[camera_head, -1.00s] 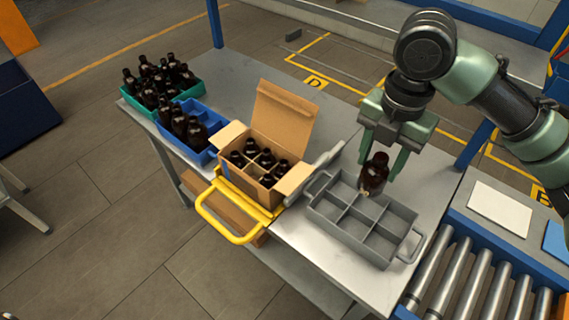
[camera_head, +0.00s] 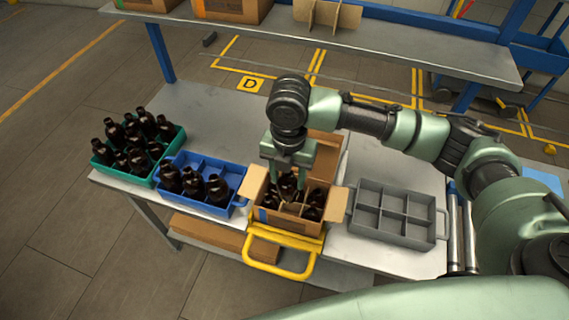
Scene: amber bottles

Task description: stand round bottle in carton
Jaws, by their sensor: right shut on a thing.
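The open cardboard carton (camera_head: 286,224) stands in a yellow-handled holder at the table's front edge, its flaps spread, with several dark amber bottles (camera_head: 313,204) in its compartments. My right gripper (camera_head: 287,180) points down over the carton. It is shut on a dark round bottle (camera_head: 288,187), upright at the carton's opening. Whether the bottle touches the carton floor is hidden, and its compartment is hard to tell. My left gripper does not show.
The grey divided tray (camera_head: 393,213) right of the carton is empty. The blue crate (camera_head: 231,178) holds several bottles in front, and the green crate (camera_head: 170,148) is full of bottles. A shelf (camera_head: 400,51) with boxes runs behind the table.

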